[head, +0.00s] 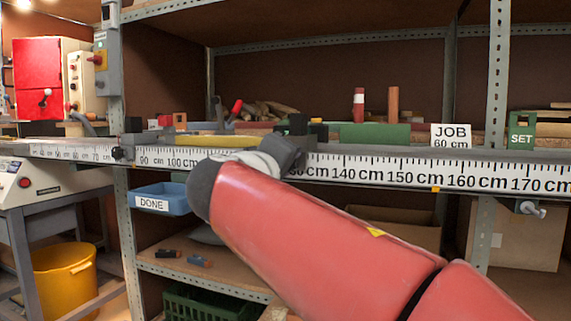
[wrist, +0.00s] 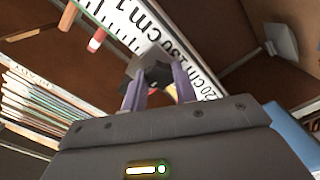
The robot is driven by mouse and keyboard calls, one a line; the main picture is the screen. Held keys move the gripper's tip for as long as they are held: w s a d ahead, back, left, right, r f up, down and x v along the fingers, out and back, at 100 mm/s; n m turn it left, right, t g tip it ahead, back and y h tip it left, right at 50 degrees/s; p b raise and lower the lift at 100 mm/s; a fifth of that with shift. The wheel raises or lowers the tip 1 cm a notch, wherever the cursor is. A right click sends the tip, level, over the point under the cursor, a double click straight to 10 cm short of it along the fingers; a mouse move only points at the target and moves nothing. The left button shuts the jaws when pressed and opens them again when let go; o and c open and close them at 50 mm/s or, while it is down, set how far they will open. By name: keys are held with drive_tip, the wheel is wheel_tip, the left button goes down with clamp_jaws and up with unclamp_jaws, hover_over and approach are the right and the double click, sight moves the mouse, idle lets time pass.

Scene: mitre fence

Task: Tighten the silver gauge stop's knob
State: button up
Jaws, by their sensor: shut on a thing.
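In the wrist view, the two fingers of my gripper (wrist: 157,86) are closed on the sides of a dark lobed knob (wrist: 157,74). A grey block (wrist: 143,59), which looks like the silver gauge stop's body, sits just beyond the knob against the white scale (wrist: 122,18). In the head view, my red arm reaches up to the scale rail (head: 400,178), and the dark grey end of my gripper (head: 287,154) is at roughly 120 to 130 cm. The fingers and the held knob are hidden there. How tight the knob is cannot be seen.
A green SET stop (head: 521,133) stands on the rail at right, with a grey knob (head: 530,209) below. A JOB 60 cm card (head: 451,136) stands behind. A blue DONE bin (head: 162,198) sits below the rail.

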drive_tip(key=o, duration=1)
drive_tip(key=shift+c, duration=0.2)
drive_tip(key=v, duration=0.8)
